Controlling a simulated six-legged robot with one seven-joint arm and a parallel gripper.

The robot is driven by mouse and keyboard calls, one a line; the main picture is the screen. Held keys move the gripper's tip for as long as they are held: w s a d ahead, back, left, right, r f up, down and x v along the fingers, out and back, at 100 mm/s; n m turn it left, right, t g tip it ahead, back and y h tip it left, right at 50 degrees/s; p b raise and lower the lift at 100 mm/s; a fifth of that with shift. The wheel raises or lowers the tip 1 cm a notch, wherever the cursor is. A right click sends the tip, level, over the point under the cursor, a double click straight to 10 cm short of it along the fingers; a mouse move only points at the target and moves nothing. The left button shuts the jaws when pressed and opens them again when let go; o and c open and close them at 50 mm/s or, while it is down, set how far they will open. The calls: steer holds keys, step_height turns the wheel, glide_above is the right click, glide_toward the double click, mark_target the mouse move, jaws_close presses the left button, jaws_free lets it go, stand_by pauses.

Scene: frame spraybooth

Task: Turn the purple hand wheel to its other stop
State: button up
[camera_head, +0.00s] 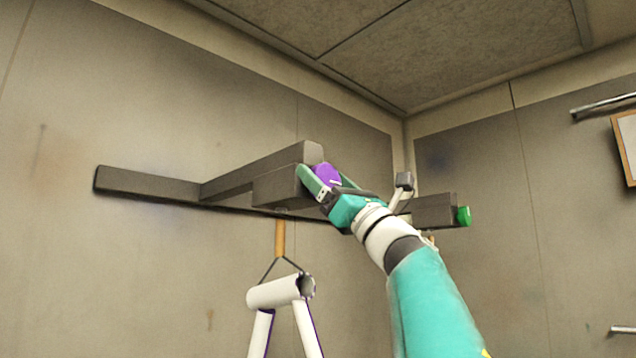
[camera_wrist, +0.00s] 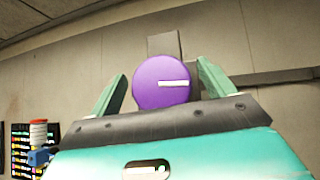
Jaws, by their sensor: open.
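The purple hand wheel (camera_head: 327,175) sits on the end of a dark grey bracket high on the wall. In the wrist view the wheel (camera_wrist: 160,83) is a round disc with a white line running from near its middle to its right edge. My gripper (camera_head: 328,176) is open at the wheel, with one green finger on each side of it. In the wrist view the fingers (camera_wrist: 161,84) stand left and right of the wheel. A gap shows on the left; I cannot tell whether either finger touches it. The wheel's lower edge is hidden behind my gripper.
A long dark rail (camera_head: 148,185) runs along the wall behind the bracket. A green knob (camera_head: 464,216) is on a block at right. A white tube frame (camera_head: 274,293) hangs from a hook below the bracket. A rack of coloured items (camera_wrist: 20,150) stands at lower left.

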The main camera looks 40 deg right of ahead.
steer(key=c, duration=1)
steer(key=shift+o, duration=0.2)
steer(key=shift+m+h, duration=0.7)
steer(key=m+h, duration=0.8)
steer(key=shift+a, duration=0.1)
steer(key=m+g+h, duration=0.2)
steer(key=m+h, duration=0.1)
steer(key=m, duration=0.1)
steer(key=m+g+h, duration=0.2)
steer(key=m+h, duration=0.2)
steer(key=m, duration=0.1)
steer(key=m+g+h, duration=0.2)
steer(key=m+g, duration=0.1)
steer(key=m, duration=0.2)
steer(key=shift+w, duration=0.1)
steer(key=m+g, duration=0.5)
steer(key=m, duration=0.1)
